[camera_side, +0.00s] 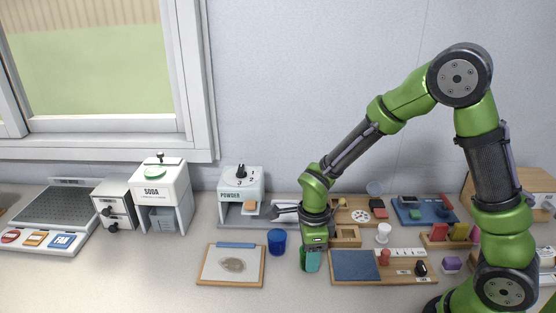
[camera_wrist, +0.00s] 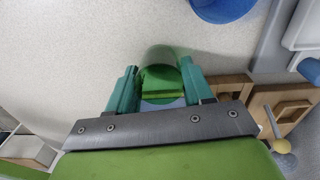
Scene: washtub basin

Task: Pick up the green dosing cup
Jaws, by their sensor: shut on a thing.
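The green dosing cup (camera_wrist: 160,58) is between the two teal fingers of my gripper (camera_wrist: 158,72) in the wrist view. It looks partly see-through, and its lower part is hidden by the gripper. My gripper is shut on it. In the side view my gripper (camera_side: 311,262) points down at the front of the counter, and a green edge of the cup (camera_side: 302,258) shows beside the near finger. I cannot tell whether the cup touches the counter.
A blue cup (camera_side: 277,242) stands just left of my gripper. A clipboard (camera_side: 205,279) lies farther left. A wooden tray with a dark blue pad (camera_side: 356,265) lies close on the right. A powder dispenser (camera_side: 240,185) stands behind. Bare counter lies in front.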

